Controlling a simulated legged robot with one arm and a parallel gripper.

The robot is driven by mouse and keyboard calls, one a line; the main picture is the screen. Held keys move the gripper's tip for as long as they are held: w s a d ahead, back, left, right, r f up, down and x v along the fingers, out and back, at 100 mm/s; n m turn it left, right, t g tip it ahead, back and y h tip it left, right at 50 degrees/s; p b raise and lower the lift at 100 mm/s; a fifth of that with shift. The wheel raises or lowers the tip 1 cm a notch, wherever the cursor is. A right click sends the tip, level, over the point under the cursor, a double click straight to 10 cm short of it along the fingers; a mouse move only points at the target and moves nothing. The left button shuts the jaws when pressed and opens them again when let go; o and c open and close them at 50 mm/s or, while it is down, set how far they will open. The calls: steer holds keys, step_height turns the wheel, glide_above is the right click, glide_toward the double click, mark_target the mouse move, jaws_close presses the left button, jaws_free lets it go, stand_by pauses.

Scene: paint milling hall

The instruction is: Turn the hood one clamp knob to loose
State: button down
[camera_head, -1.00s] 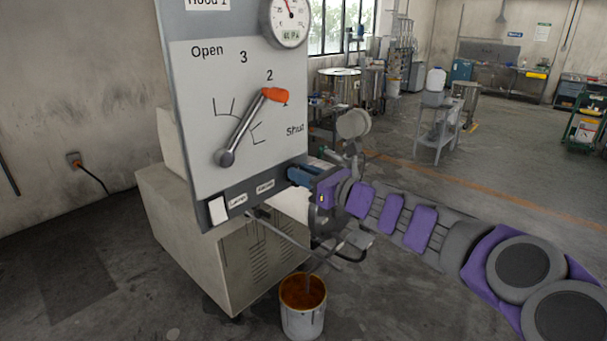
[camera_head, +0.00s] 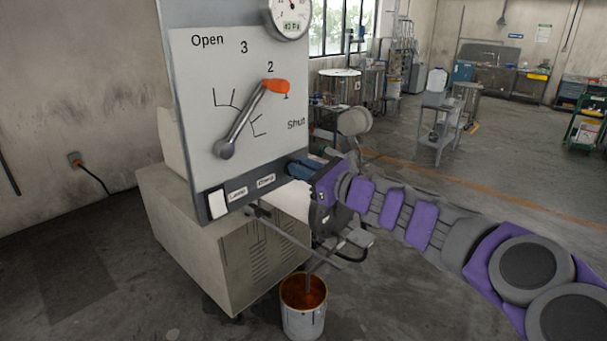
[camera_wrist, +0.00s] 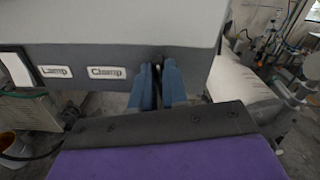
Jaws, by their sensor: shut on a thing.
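The hood one panel (camera_head: 200,90) is a grey and white board on a beige cabinet. Its lower strip carries the labels "Lamp" and "Clamp" (camera_wrist: 106,72). My gripper (camera_head: 293,167) is at the right end of this strip, its blue fingers against the panel. In the wrist view the fingers (camera_wrist: 158,78) stand upright just right of the Clamp label, with a narrow dark gap between them. They are closed on the clamp knob, which the fingers almost wholly hide, so its turn angle cannot be read.
A lever (camera_head: 240,125) with an orange grip points between 1 and 2 on the panel dial. A gauge (camera_head: 290,15) sits above. An open paint bucket (camera_head: 303,310) stands below my gripper. A grey trolley (camera_head: 438,130) stands farther back on open floor.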

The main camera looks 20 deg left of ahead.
steer(key=n+b, duration=0.5)
steer(key=f+n+b, duration=0.1)
steer(key=n+b, duration=0.4)
steer(key=s+f+n+b, duration=0.1)
steer(key=n+b, duration=0.4)
steer(key=shift+a, duration=0.3)
steer(key=shift+n, duration=0.3)
steer(key=c, duration=1.3)
jaws_free()
steer(key=shift+d+r, duration=0.1)
steer(key=shift+o, duration=0.8)
steer(key=shift+r, duration=0.1)
steer(key=p+v, duration=0.1)
steer(key=v, duration=1.6)
steer(key=shift+d, duration=0.2)
